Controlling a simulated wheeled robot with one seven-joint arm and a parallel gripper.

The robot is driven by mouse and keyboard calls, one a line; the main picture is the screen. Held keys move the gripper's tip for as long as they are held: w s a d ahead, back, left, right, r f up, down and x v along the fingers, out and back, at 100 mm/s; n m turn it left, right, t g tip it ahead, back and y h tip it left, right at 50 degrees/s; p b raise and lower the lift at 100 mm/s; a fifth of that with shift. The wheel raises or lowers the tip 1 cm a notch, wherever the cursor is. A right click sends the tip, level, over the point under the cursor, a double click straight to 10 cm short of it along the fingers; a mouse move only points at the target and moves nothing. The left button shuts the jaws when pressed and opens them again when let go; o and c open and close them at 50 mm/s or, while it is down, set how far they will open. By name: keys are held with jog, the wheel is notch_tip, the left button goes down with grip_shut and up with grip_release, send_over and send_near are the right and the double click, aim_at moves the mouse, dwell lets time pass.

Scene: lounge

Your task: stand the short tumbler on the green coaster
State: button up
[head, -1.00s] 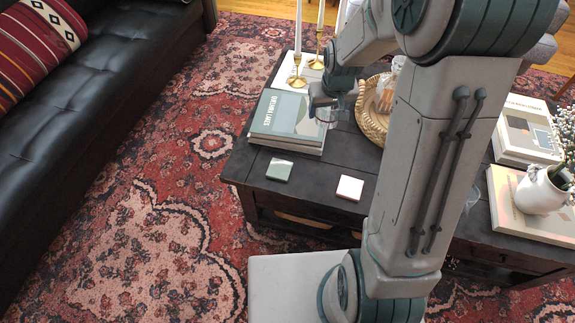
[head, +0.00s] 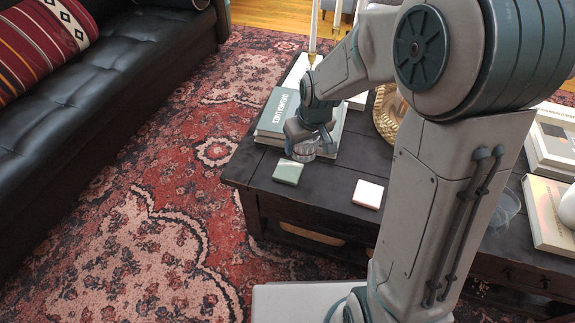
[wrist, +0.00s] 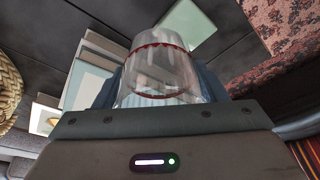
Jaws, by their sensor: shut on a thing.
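My gripper (head: 303,148) is shut on the short tumbler (head: 306,151), a clear glass held low over the table near the green coaster. In the wrist view the tumbler (wrist: 160,72) fills the middle, with a dark red line around it. The green coaster (head: 288,171) lies flat on the dark table, just below and left of the tumbler in the head view. In the wrist view the coaster (wrist: 189,25) shows beyond the glass, partly hidden by it. The tumbler looks apart from the coaster; the exact gap cannot be told.
A pink-white coaster (head: 368,194) lies to the right on the dark table (head: 328,178). Stacked books (head: 270,118) stand close behind my gripper. A woven basket (head: 386,112) is farther right. The table's left front edge is near the green coaster.

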jog(key=b, duration=0.1)
send_over(286, 166)
jog(key=s, duration=0.1)
notch_tip(286, 166, down, 3)
jog(key=shift+d+r, duration=0.15)
jog(key=shift+r, duration=0.05)
jog(key=shift+f+b, duration=1.15)
jog(key=shift+f, duration=0.75)
jog(key=shift+f, duration=0.15)
jog(key=o, duration=1.2)
jog(key=shift+c, duration=0.2)
